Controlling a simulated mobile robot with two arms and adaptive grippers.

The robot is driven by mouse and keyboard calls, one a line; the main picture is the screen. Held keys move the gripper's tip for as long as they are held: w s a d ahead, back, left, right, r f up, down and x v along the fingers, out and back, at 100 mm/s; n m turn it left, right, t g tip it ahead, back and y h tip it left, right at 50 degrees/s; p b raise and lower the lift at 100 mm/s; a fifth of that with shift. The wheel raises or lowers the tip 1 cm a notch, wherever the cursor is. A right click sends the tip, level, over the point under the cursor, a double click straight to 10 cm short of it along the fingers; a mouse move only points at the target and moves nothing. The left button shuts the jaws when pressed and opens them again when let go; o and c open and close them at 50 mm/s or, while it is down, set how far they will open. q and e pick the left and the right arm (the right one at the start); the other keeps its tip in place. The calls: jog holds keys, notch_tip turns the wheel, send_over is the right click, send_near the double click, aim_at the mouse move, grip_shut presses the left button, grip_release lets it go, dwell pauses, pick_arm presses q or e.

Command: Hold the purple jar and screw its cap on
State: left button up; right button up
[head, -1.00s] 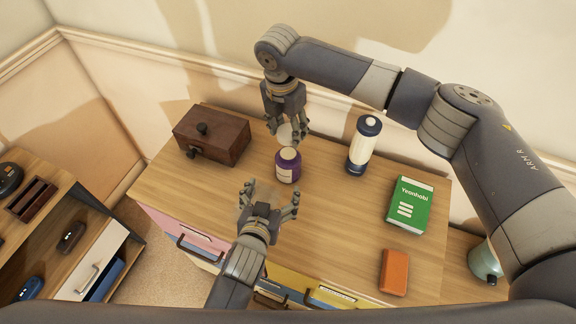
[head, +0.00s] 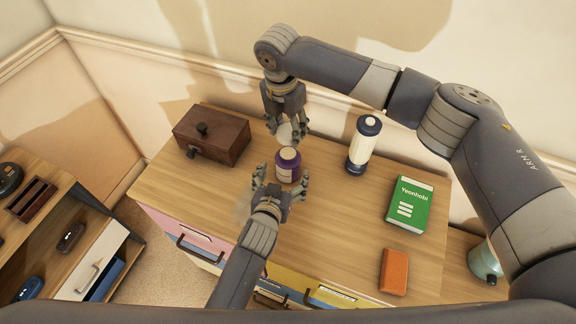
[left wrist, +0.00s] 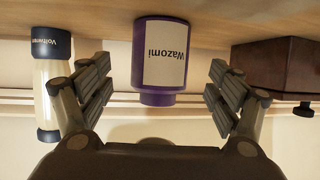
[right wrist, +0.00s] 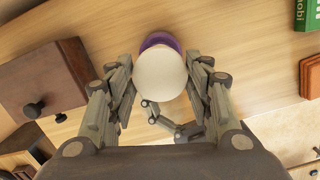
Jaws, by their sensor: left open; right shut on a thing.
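The purple jar (head: 288,165) stands upright on the wooden dresser top; its white label reads "Wazomi" in the left wrist view (left wrist: 165,55). My left gripper (head: 281,180) is open, with its fingers to either side of the jar's near side and apart from it. In the right wrist view the cap covers most of the jar (right wrist: 160,40), of which only a purple edge shows.
A dark wooden box (head: 212,135) stands to the left. A white bottle with dark ends (head: 363,147) stands to the right of the jar. A green book (head: 411,205) and an orange block (head: 394,271) lie further right. The dresser top (head: 335,215) between them is bare.

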pick_arm(q)
jog(key=shift+x, duration=2.9)
jog(key=c, duration=1.6)
pick_arm(e)
send_over(288, 152)
jog(key=shift+s+f, duration=0.2)
jog(key=shift+f, duration=2.25)
pick_arm(q)
jog(key=shift+s, duration=0.1)
pick_arm(e)
jog(key=shift+f, duration=0.9)
jog(key=shift+f, duration=0.55)
